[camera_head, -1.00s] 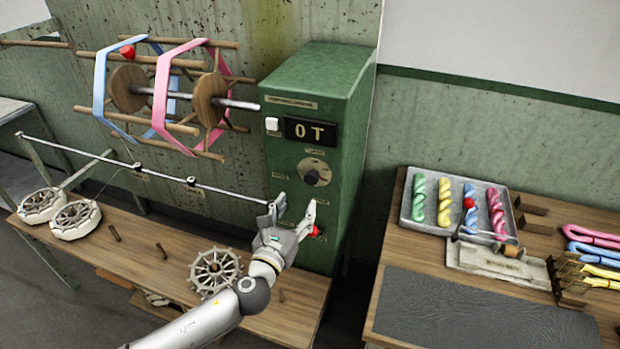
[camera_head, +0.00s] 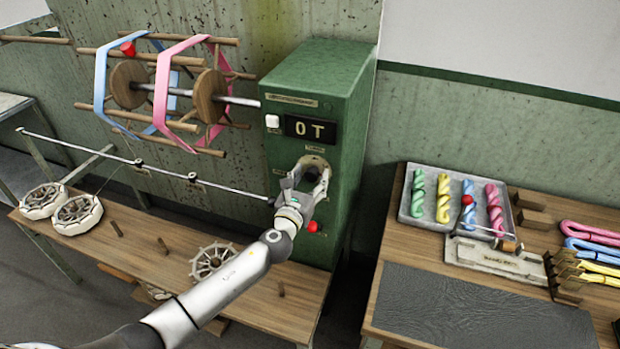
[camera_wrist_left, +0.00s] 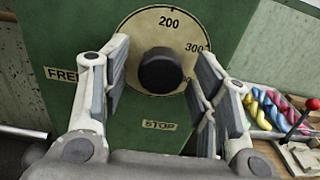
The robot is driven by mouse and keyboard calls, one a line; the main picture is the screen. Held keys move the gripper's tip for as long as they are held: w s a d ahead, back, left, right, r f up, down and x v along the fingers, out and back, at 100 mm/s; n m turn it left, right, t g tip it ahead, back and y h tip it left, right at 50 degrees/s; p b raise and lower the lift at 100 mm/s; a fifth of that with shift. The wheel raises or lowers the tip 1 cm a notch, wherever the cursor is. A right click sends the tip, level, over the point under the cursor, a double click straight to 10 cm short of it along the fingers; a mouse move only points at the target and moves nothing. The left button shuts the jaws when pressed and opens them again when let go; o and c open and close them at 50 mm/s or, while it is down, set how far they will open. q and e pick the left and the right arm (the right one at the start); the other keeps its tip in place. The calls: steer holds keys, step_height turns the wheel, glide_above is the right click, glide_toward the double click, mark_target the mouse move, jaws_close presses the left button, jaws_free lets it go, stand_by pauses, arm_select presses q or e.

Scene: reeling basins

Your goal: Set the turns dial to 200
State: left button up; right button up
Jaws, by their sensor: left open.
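The turns dial is a black knob (camera_wrist_left: 160,70) on a cream scale plate (camera_wrist_left: 150,25) on the front of the green machine cabinet (camera_head: 350,100). The knob's pointer cannot be made out. The display (camera_head: 310,129) above reads "0 T". My right gripper is not in view.
A red button (camera_head: 311,227) sits below the dial and a white switch (camera_head: 272,121) beside the display. A reel with blue and pink frames (camera_head: 165,90) stands left. A table at right holds a tray of coloured skeins (camera_head: 430,222).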

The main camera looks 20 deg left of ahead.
arm_select(q)
steer(key=c, duration=1)
